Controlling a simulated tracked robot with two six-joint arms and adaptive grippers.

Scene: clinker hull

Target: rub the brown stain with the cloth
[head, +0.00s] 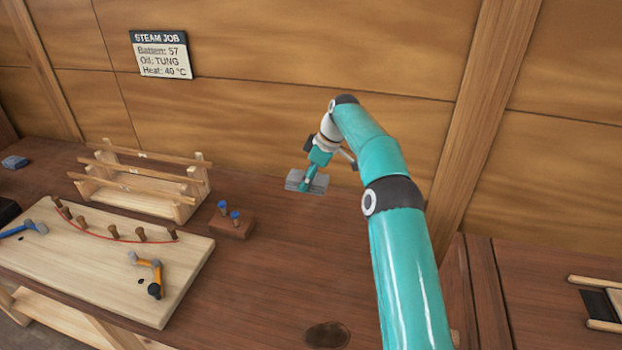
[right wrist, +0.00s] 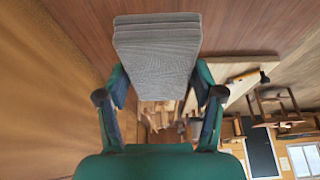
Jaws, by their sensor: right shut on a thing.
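The grey folded cloth (head: 294,181) is near the back of the dark wooden bench, close to the wall in the head view. My right gripper (head: 308,184) is shut on it. In the right wrist view, the cloth (right wrist: 157,50) sits between the two fingers of the gripper (right wrist: 159,85). I cannot tell whether the cloth touches the bench. The dark brown stain (head: 327,335) is on the bench top at the bottom edge of the head view, well apart from the cloth and nearer to me. My left gripper is not in view.
A pale board (head: 95,265) with pegs, a red batten and clamps lies at left. Behind it stands a wooden rack (head: 145,185). A small block (head: 232,228) with two blue-topped pegs is right of the rack. The bench between block and stain is clear.

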